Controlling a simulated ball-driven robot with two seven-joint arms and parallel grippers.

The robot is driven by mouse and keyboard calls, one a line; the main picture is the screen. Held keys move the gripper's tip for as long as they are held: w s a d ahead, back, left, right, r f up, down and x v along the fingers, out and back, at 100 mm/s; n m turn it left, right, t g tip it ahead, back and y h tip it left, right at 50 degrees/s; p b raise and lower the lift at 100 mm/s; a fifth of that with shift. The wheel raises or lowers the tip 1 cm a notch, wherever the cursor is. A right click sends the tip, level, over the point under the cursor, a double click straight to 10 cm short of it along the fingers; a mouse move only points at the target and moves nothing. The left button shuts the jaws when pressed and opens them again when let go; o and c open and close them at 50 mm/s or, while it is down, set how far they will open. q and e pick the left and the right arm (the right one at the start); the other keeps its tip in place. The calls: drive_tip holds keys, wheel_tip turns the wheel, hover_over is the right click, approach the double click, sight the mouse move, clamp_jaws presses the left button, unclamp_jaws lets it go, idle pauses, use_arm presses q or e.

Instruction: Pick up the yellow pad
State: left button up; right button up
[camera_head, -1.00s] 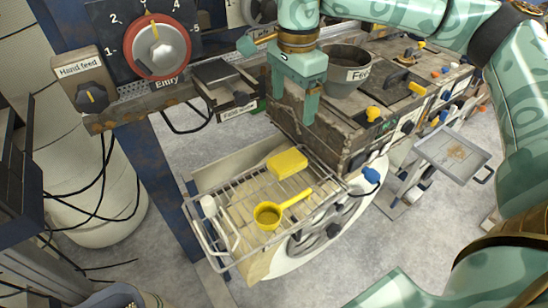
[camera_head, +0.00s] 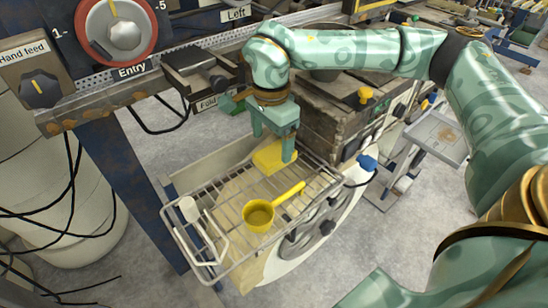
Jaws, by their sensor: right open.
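The yellow pad (camera_head: 268,160) lies flat on the wire rack (camera_head: 232,265), near its back edge. My right gripper (camera_head: 272,143) is open and points down at the pad. Its near finger overlaps the pad's right part in the picture, and its other finger shows just behind the pad's back edge. I cannot tell whether the fingers touch the pad. The gripper hides part of the pad's back right side. My left gripper is not in view.
A yellow ladle (camera_head: 259,216) lies on the rack in front of the pad. A wooden cabinet (camera_head: 318,125) stands right behind the rack. A panel with a red dial (camera_head: 116,30) is at upper left. A grey tray cart (camera_head: 436,138) stands at the right.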

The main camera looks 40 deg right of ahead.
sight(269, 156)
drive_tip(key=f, duration=0.1)
drive_tip(key=f+b, duration=0.1)
drive_tip(key=f, duration=0.3)
drive_tip(key=shift+w+a+b, duration=0.2)
drive_tip(key=shift+a+b, duration=0.05)
drive_tip(key=shift+b, duration=0.1)
drive_tip(key=shift+r, duration=0.2)
drive_tip(key=shift+c, duration=0.3)
drive_tip(key=c, duration=1)
drive_tip(key=shift+r, duration=0.35)
wheel_tip(269, 156, up, 3)
drive_tip(key=shift+f+p, duration=0.2)
drive_tip(key=shift+p, duration=0.65)
drive_tip(key=s+d+r+p, duration=0.3)
drive_tip(key=s+r, duration=0.6)
drive_tip(key=s, duration=0.4)
drive_tip(key=shift+s+r+p, duration=0.35)
drive_tip(key=shift+s+p, duration=0.05)
drive_tip(key=shift+p, duration=0.25)
